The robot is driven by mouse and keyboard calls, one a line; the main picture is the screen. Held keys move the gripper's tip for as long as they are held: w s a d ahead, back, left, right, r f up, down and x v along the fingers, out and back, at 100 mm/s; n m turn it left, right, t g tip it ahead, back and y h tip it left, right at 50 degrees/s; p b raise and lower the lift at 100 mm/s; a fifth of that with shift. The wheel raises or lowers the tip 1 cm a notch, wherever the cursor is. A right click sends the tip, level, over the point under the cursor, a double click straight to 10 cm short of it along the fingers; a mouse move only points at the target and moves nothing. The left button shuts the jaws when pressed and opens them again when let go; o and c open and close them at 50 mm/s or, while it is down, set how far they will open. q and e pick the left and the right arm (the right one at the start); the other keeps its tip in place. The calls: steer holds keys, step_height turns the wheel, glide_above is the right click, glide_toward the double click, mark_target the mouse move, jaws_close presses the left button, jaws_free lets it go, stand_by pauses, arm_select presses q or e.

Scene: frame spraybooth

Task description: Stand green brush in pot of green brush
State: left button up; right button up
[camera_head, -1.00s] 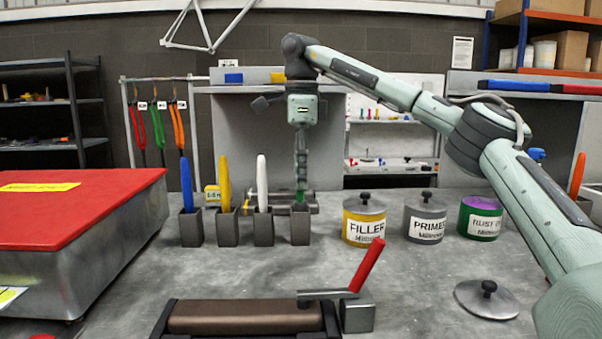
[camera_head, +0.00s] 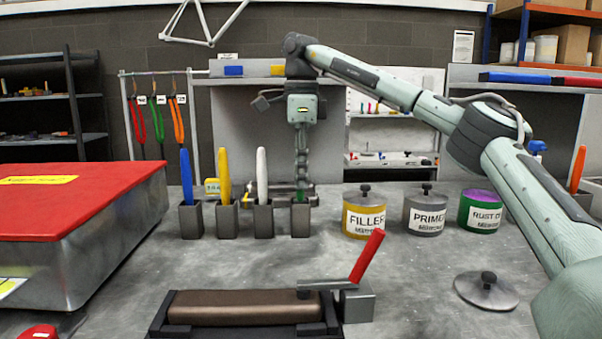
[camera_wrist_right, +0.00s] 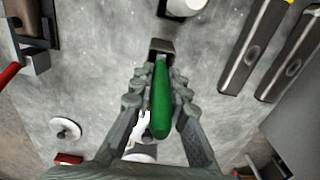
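The green brush (camera_wrist_right: 160,100) stands in the rightmost of the dark square pots (camera_head: 300,222); that pot also shows in the right wrist view (camera_wrist_right: 161,46). In the head view only a little green shows just above the pot's rim. My right gripper (camera_head: 300,185) points straight down over this pot. In the right wrist view its fingers (camera_wrist_right: 160,78) stand on both sides of the green handle, with a narrow gap appearing on each side, so it looks partly open around the brush. My left gripper is out of view.
Blue (camera_head: 186,175), yellow (camera_head: 223,175) and white (camera_head: 262,172) brushes stand in pots to the left. Filler (camera_head: 364,218), primer (camera_head: 425,215) and rust paint (camera_head: 480,215) cans are to the right. A red-handled fixture (camera_head: 357,300) is in front. A red-topped box (camera_head: 70,200) fills the left.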

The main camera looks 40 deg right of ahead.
steer(key=o, duration=0.5)
step_height(320, 180, up, 12)
steer(key=shift+r, duration=0.1)
stand_by(0.4)
stand_by(0.5)
